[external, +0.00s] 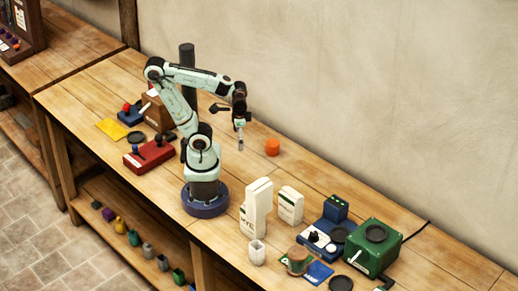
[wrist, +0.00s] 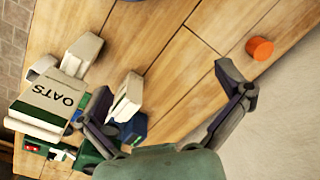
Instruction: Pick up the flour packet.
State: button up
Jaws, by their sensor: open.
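No packet has a label I can read as flour. In the external view, a tall white packet group with dark lettering (external: 256,208) stands right of my base, and a shorter white packet (external: 290,205) stands to its right. In the wrist view, a white packet reads OATS (wrist: 50,102). A plain white packet (wrist: 84,50) stands behind it, and another white packet (wrist: 128,97) shows close to the left finger. My gripper (external: 240,144) hangs above the table beyond my base, apart from the packets. Its fingers (wrist: 163,80) are spread with nothing between them.
A small white cup (external: 257,252) stands in front of the tall packets. A green machine (external: 372,246) and a blue-and-white device (external: 322,237) stand to the right. An orange cylinder (external: 272,147) is near the wall. A red device (external: 149,155) is at left. Bare wood surrounds the cylinder.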

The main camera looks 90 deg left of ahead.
notch_tip(320, 180, up, 4)
jog(key=f+m+h, duration=0.1)
jog(key=m, duration=0.8)
send_over(259, 185)
jog(key=w+a, duration=0.2)
jog(key=a, duration=0.1)
jog(key=shift+d+r+t, duration=0.1)
jog(key=shift+r+t, duration=0.15)
jog(key=shift+t, duration=0.15)
jog(key=s+d, duration=0.1)
jog(key=d+f+m, duration=0.1)
jog(key=shift+s+d+f+g, duration=0.2)
jog(key=shift+s+d+g, duration=0.1)
jog(key=shift+s+d, duration=0.1)
jog(key=shift+s+d+f, duration=0.1)
jog(key=shift+f, duration=0.2)
notch_tip(259, 185, down, 6)
jog(key=shift+f, duration=0.1)
jog(key=c, duration=1)
